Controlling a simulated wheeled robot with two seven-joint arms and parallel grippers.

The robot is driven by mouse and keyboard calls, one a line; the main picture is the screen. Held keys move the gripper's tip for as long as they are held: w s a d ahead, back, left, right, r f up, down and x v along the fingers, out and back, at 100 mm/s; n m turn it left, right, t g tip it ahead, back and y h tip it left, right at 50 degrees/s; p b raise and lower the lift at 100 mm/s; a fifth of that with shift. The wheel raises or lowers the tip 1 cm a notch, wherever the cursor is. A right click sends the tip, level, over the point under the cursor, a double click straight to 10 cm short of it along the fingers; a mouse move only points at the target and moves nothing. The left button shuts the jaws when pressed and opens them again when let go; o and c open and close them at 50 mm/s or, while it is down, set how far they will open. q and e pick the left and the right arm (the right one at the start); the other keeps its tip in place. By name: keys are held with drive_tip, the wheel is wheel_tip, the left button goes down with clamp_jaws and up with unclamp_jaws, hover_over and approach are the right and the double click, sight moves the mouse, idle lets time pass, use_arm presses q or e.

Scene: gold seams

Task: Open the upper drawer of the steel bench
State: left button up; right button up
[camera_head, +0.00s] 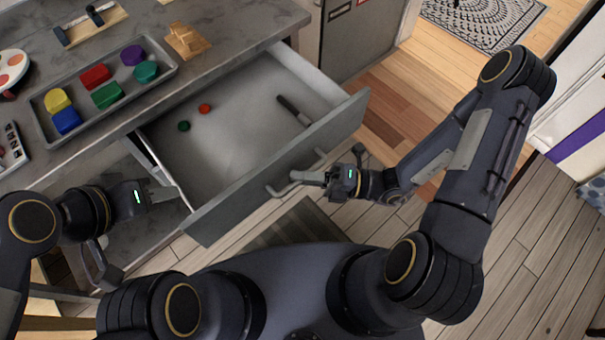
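The steel bench (222,50) has its upper drawer (343,120) pulled far out, with its inside in plain view. A bar handle (272,190) sits on the drawer's front. My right gripper (308,177) is at this handle, with its fingers close together on the bar. They hide part of it. My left gripper (166,193) is at the drawer's left side, near the front corner, away from the handle. How far apart its fingers are is not clear.
The drawer holds a red round piece (205,108), a green round piece (184,126) and a dark-handled tool (293,110). A tray (38,115) of coloured blocks and a wooden holder (187,40) stand on the bench. Floor (545,235) at the right is clear.

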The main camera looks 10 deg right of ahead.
drive_tip(key=o, duration=0.4)
drive_tip(key=shift+o, duration=0.2)
drive_tip(key=v, duration=0.8)
drive_tip(key=shift+a+r, duration=0.1)
